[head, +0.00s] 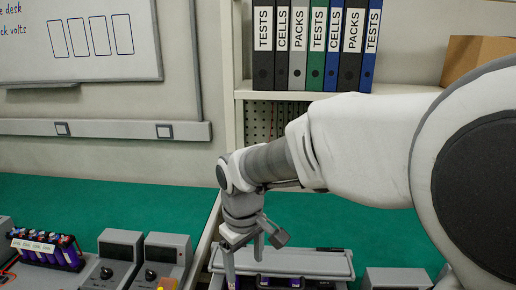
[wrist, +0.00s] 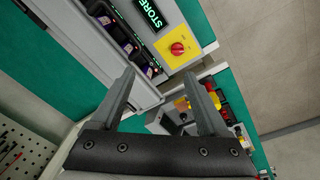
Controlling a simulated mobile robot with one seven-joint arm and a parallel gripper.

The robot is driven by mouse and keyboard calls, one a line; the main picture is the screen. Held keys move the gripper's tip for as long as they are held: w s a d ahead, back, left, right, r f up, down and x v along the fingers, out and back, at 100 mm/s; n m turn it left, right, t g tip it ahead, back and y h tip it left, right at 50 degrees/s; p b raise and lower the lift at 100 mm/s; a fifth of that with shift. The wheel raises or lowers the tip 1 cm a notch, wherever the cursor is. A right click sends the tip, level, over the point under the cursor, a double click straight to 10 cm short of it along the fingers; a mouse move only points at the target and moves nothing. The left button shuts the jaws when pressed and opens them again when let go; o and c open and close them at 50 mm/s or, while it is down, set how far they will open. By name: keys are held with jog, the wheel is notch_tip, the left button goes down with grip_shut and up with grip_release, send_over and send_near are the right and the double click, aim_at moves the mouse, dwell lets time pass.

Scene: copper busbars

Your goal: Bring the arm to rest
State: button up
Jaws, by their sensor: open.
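My arm (head: 370,150) reaches in from the right of the head view and bends down at the wrist, above a grey case (head: 305,262) on the bench. In the wrist view my gripper (wrist: 160,75) has its two dark grey fingers spread apart, with nothing held between them. Beyond the fingers lies a grey unit (wrist: 178,20) with a lit STORE display and purple cells in slots.
A battery pack (head: 45,250) and grey meters (head: 115,255) stand at left on the green bench (head: 110,195). Binders (head: 315,45) and a cardboard box (head: 475,55) are on the shelf behind. A red knob on a yellow plate (wrist: 178,47) shows in the wrist view.

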jog(key=s+d+r+m+t+p, duration=0.1)
jog(key=s+d+r+m, duration=0.3)
jog(key=d, duration=0.4)
jog(key=s+d+r+m+t+p, duration=0.1)
jog(key=s+d+r+m+t, duration=0.2)
jog(key=s+d+r, duration=0.4)
jog(key=shift+s+d+m+p, duration=0.3)
jog(key=shift+s+d+m, duration=0.6)
jog(key=shift+s+d, duration=0.25)
